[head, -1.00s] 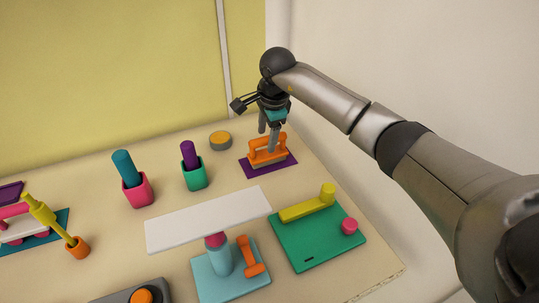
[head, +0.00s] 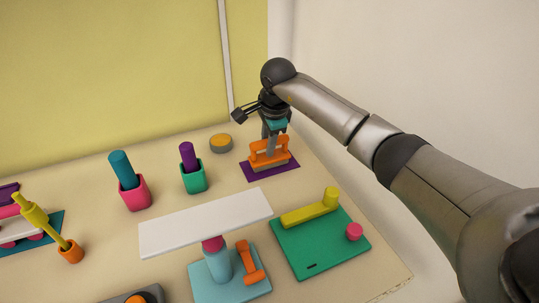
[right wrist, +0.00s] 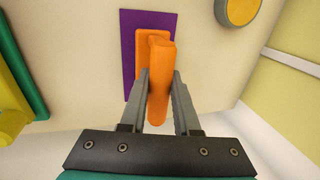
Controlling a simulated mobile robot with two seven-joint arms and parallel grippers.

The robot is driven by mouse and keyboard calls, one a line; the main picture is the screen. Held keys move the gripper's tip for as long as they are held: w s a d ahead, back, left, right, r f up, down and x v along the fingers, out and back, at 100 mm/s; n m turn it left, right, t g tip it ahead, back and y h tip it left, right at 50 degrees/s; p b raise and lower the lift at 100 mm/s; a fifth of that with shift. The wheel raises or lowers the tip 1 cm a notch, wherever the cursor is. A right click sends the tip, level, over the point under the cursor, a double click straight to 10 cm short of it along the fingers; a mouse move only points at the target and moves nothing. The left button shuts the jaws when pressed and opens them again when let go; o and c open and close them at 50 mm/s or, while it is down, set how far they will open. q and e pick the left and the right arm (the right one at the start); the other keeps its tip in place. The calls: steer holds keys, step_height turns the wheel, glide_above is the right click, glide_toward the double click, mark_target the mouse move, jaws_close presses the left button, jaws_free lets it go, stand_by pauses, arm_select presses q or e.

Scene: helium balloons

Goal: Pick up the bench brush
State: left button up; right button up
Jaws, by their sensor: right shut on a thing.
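The bench brush (head: 283,155) is orange with a greyish lower part and stands on a purple mat (head: 249,173) at the back right of the table. My right gripper (head: 271,151) comes down on it from above. In the right wrist view the brush's orange handle (right wrist: 157,85) runs between the two grey fingers of the right gripper (right wrist: 160,88), which are shut on it. The purple mat (right wrist: 128,50) shows beneath it there. The brush looks to be still at the mat; I cannot tell any small gap. My left gripper is not in view.
A grey disc with an orange top (head: 221,143) lies left of the mat. A green cup (head: 194,180) and a pink cup (head: 135,194) hold upright rods. A white board (head: 205,223) on a blue stand and a green plate (head: 320,246) are nearer. The wall is close behind.

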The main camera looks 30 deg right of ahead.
jaws_close()
step_height(320, 180, up, 20)
steer(key=p, duration=0.2)
stand_by(0.5)
steer(key=shift+o, duration=1.6)
jaws_free()
jaws_close()
